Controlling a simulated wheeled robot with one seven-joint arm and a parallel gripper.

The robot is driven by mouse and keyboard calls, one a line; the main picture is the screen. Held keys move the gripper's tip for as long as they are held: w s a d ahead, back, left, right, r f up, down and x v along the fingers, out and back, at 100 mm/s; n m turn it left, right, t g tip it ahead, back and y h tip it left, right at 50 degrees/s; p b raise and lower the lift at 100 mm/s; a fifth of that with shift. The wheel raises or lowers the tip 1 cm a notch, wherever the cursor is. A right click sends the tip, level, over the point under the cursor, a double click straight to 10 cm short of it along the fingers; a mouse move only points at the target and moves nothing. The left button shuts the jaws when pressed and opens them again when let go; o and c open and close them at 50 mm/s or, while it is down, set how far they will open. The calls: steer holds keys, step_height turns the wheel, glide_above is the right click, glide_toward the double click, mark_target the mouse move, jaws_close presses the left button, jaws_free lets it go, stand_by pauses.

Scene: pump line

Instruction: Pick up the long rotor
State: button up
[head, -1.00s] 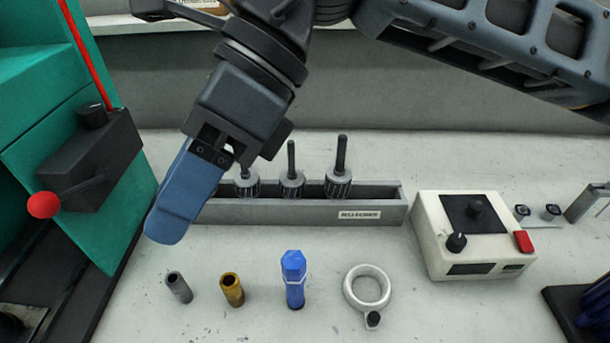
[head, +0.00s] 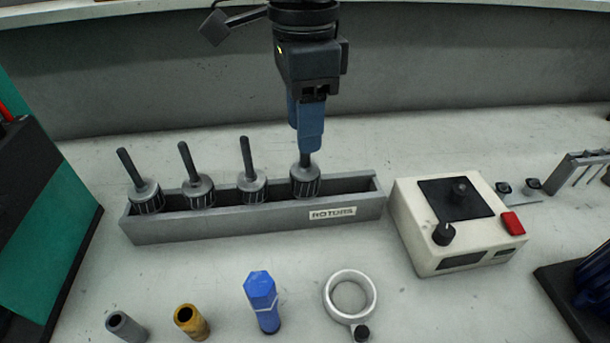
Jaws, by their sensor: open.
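Several grey rotors with upright dark shafts stand in a row in a grey tray (head: 250,226) labelled ROTORS. The rightmost rotor (head: 305,182) looks like the long one; its shaft stood taller than the visible others earlier. My gripper (head: 308,146) points down right over it, its blue fingers open and in front of or around the upper shaft. The fingers hide most of that shaft, so I cannot tell whether they touch it. The other rotors, at left (head: 145,193), middle left (head: 198,189) and middle right (head: 251,184), stand free.
A cream control box (head: 455,225) with knobs and a red switch stands close right of the tray. In front lie a grey sleeve (head: 125,327), a brass sleeve (head: 190,321), a blue hex-topped part (head: 262,301) and a ring (head: 350,297). A green machine (head: 45,220) is at left.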

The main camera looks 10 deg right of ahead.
mark_target(305, 164)
steer(key=f, duration=0.4)
steer(key=shift+w+d+f, duration=0.1)
steer(key=shift+w+f, duration=0.1)
steer(key=shift+w, duration=0.05)
steer(key=shift+c, duration=0.3)
jaws_close()
steer(key=shift+r, duration=0.1)
stand_by(0.7)
